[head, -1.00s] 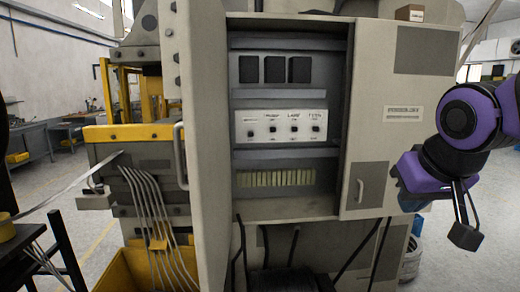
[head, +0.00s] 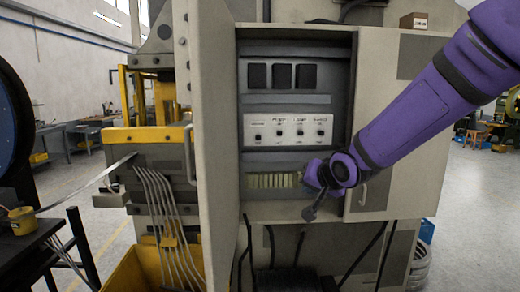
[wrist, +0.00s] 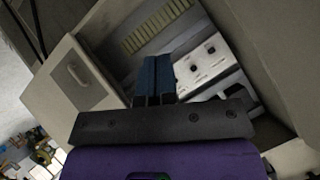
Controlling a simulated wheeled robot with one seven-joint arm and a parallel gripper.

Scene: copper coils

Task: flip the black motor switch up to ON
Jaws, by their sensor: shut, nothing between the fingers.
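The white switch panel (head: 289,143) sits inside the open grey cabinet, with a row of small black switches such as this one (head: 279,134). The labels are too blurred to tell which is the motor switch, or its position. My gripper (head: 310,213) is below and slightly right of the panel, in front of the lower part of the cabinet, apart from the switches. In the wrist view my shut, empty fingers (wrist: 155,62) point toward the cabinet interior. The panel (wrist: 207,63) shows right of them, partly hidden by the gripper, with some black switches visible.
Black modules (head: 281,75) sit above the panel and a pale terminal strip (head: 273,181) below it. An open door (head: 212,150) stands along the cabinet's left side. The right door with its handle (head: 362,192) is partly behind my arm. Dark cables hang below.

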